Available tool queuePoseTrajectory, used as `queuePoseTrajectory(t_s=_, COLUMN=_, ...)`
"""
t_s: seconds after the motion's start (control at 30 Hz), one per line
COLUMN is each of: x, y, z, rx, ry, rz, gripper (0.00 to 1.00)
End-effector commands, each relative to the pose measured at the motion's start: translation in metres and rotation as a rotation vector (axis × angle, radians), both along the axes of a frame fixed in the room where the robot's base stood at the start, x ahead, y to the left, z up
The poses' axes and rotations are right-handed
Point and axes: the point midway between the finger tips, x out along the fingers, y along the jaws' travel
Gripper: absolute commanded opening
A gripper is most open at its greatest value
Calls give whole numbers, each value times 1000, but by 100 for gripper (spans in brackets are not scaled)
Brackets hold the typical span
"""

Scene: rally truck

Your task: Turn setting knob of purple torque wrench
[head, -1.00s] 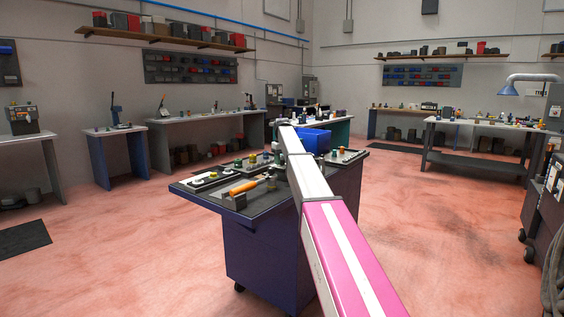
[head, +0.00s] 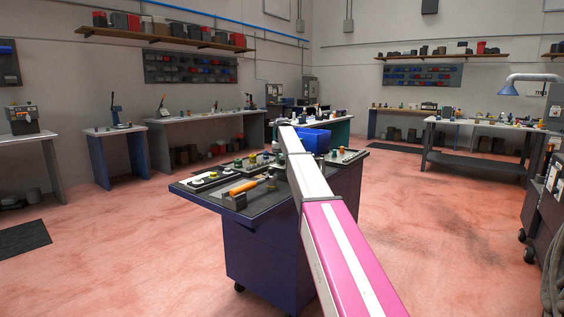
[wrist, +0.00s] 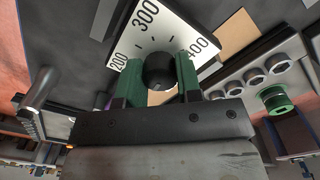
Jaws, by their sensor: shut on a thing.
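In the wrist view, a round black knob (wrist: 160,73) stands in front of a white dial plate (wrist: 174,32) marked 200, 300 and 400. My gripper (wrist: 160,82) has green fingertips, one on each side of the knob, and is shut on it. The 300 mark is above the knob, 200 to its left and 400 to its right. A small purple patch shows beside the left finger, but I cannot make out the purple wrench body. In the head view, my arm hides the gripper and the knob.
In the wrist view, a row of round sockets (wrist: 267,75) and a green part (wrist: 274,98) lie to the right. Open floor surrounds the cart.

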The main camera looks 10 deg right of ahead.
Motion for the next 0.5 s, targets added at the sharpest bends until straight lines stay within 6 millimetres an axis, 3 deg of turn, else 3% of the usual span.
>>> queuePoseTrajectory(t_s=0.5, x=0, y=0, z=0, rx=0, ry=0, rz=-283, gripper=9)
